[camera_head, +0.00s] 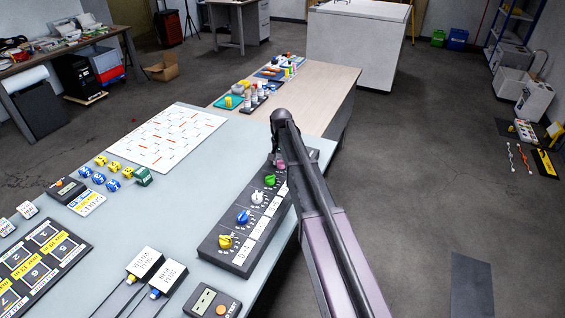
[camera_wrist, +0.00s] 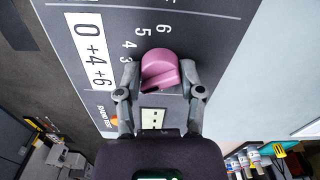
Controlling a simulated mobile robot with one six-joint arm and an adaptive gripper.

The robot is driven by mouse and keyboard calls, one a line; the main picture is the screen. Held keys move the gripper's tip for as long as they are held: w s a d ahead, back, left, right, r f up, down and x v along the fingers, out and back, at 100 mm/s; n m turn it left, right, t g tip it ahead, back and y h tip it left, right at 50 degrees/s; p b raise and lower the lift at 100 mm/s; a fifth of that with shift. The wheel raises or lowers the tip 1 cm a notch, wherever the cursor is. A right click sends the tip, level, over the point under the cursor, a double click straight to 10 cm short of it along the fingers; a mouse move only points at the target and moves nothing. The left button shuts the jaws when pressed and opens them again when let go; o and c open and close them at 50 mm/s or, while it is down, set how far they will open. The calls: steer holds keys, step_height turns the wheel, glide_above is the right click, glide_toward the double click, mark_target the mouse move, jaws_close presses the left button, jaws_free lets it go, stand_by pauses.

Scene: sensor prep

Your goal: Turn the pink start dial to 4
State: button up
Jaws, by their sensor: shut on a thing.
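The pink dial (camera_wrist: 160,68) sits on a dark panel (camera_wrist: 215,35) in the wrist view. My gripper (camera_wrist: 160,75) is shut on it, one finger on each side. The printed numbers 3, 4, 5 and 6 run up beside the dial on its upper left. A white label (camera_wrist: 88,48) beside them reads 0 +4 +6. The dial has a raised ridge, but I cannot tell which number it points to. In the head view the pink dial (camera_head: 281,164) is at the panel's far end, partly hidden by my gripper (camera_head: 280,156).
On the same panel are a green dial (camera_head: 270,180), a white dial (camera_head: 257,197), a blue dial (camera_head: 243,217) and a yellow dial (camera_head: 225,242). A white board (camera_head: 165,135) lies left on the pale table (camera_head: 160,215).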

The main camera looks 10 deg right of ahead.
steer(key=m, duration=0.6)
steer(key=shift+d+m, duration=0.1)
steer(key=shift+m, duration=0.2)
steer(key=m, duration=0.5)
steer(key=shift+s, duration=0.15)
steer(key=shift+m, duration=0.3)
steer(key=o, duration=1.2)
steer(key=shift+d, duration=0.1)
steer(key=shift+c, duration=0.2)
